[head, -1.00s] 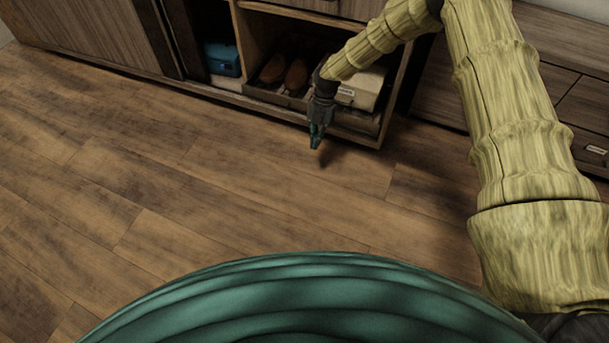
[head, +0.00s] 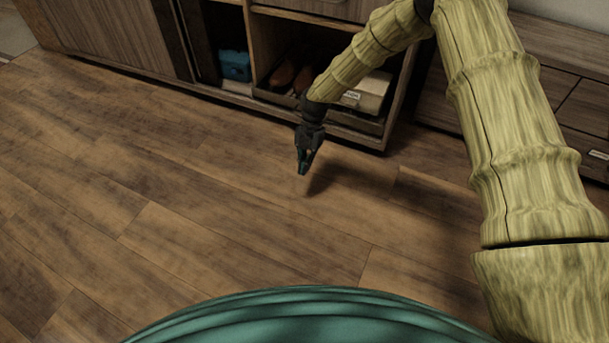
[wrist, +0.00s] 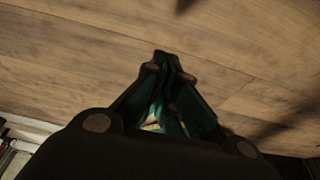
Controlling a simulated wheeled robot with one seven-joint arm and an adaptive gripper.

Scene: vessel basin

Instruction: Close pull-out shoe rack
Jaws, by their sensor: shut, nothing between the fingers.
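The pull-out shoe rack (head: 362,122) is a low dark tray in the open cabinet compartment. It holds brown shoes (head: 284,76) and a pale box (head: 368,92). Its front sits close to the cabinet's lower front edge; I cannot tell exactly whether it is flush. My gripper (head: 303,171) is shut and empty, pointing down above the floor in front of the rack, apart from it. My forearm hides the middle of the rack. In the wrist view my gripper (wrist: 166,62) has its fingertips together over bare floor.
The wooden cabinet (head: 120,36) runs along the back, with a blue box (head: 235,65) in the compartment left of the rack. A drawer unit (head: 568,95) stands at the right. The wooden floor (head: 190,190) in front is clear.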

